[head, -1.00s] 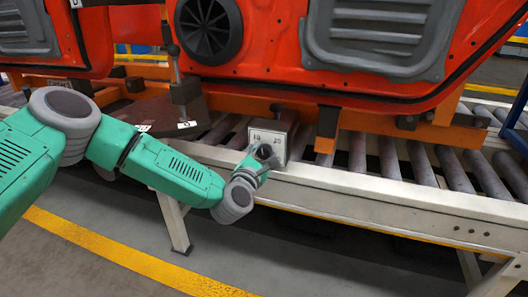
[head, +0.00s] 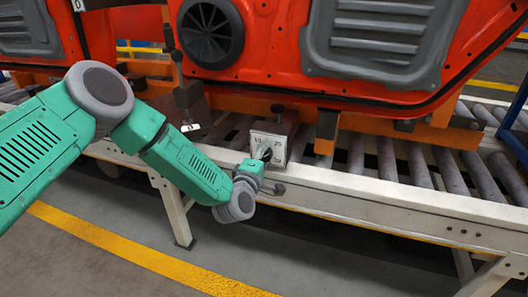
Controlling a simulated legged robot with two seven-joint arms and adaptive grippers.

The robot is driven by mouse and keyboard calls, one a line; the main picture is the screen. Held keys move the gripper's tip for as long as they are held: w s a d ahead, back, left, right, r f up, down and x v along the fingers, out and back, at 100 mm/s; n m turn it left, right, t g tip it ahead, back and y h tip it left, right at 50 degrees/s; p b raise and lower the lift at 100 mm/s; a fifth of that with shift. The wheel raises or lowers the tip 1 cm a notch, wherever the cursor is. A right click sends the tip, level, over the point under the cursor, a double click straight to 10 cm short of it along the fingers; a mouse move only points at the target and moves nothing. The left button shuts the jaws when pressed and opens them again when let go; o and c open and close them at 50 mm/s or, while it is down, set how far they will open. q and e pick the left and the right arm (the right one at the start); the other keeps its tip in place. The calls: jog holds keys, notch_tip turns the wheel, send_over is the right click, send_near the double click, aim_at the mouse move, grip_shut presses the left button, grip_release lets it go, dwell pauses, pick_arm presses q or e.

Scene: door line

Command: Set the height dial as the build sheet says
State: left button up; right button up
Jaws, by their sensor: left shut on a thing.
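The height dial is a small pale square plate (head: 279,149) with dark number marks, mounted at the near edge of the roller conveyor. I can make out marks like "10" and "25" along its top. My left gripper (head: 264,157) is at the front of the plate, shut on the dial's knob, which is mostly hidden by the fingers. The pointer's setting cannot be read. The build sheet is not recognisable in this view. My right gripper is not in view.
Red door panels (head: 280,50) stand on an orange carrier (head: 455,134) above the conveyor rollers (head: 415,170). The conveyor's pale side rail (head: 370,192) runs below the dial. The floor in front, with a yellow line (head: 130,255), is clear.

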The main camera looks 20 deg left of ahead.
pick_arm(q)
jog(key=m+p, duration=0.1)
jog(key=m, duration=0.3)
jog(key=shift+s+d+f+m+p, duration=0.15)
jog(key=shift+d+f+m+p, duration=0.05)
jog(key=shift+m+p, duration=0.2)
jog(key=m+p, duration=0.1)
jog(key=m, duration=0.3)
jog(key=shift+s+m+p, duration=0.1)
jog(key=shift+m+p, duration=0.2)
jog(key=m+p, duration=0.1)
jog(key=m, duration=0.3)
jog(key=shift+d, duration=0.1)
jog(key=shift+f+m+p, duration=0.1)
jog(key=shift+m+p, duration=0.35)
jog(key=shift+m, duration=1.65)
jog(key=o, duration=1.2)
jog(key=shift+r, duration=0.25)
